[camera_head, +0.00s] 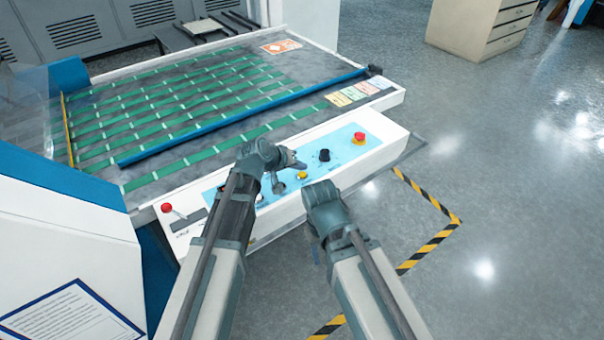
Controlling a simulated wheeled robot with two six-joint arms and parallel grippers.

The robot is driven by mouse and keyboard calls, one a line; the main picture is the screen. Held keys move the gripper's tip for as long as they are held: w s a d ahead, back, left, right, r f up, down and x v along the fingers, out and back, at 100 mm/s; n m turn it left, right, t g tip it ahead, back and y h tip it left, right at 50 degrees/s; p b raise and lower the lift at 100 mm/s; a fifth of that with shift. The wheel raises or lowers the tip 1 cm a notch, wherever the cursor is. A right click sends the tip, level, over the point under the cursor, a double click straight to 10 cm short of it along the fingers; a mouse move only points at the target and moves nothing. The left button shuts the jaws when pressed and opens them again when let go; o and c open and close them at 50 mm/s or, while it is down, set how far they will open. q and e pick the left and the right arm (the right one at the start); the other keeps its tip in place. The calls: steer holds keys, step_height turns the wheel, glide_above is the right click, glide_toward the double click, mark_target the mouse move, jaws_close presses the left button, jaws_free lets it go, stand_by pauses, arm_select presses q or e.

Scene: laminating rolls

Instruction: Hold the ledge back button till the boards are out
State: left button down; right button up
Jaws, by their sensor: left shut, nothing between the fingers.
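The control panel (345,170) is a white box with a light blue face along the front of the machine bed. It carries a yellow button (302,175), a black knob (324,155) and a red button on a yellow base (359,138). Labels are too small to read, so I cannot tell which is the ledge back button. My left gripper (295,164) is shut and empty, over the panel's middle near the yellow button; contact is unclear. My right gripper (316,190) is at the panel's front edge; its fingers are not clearly visible. I see no loose boards on the bed.
The grey bed has green belts (185,118) and a blue bar (240,117) across it. Another red button (166,207) is at the panel's left end. A white housing (60,245) stands at left. Open floor with yellow-black tape (428,247) lies right.

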arm_select(q)
steer(key=shift+f, duration=0.1)
stand_by(0.7)
steer(key=shift+f+b, duration=0.3)
steer(key=shift+b, duration=0.15)
steer(key=shift+f+b, duration=0.4)
steer(key=shift+f, duration=0.05)
stand_by(0.5)
steer(key=shift+r, duration=0.2)
stand_by(4.6)
steer(key=shift+r+p, duration=0.7)
steer(key=shift+p, duration=0.2)
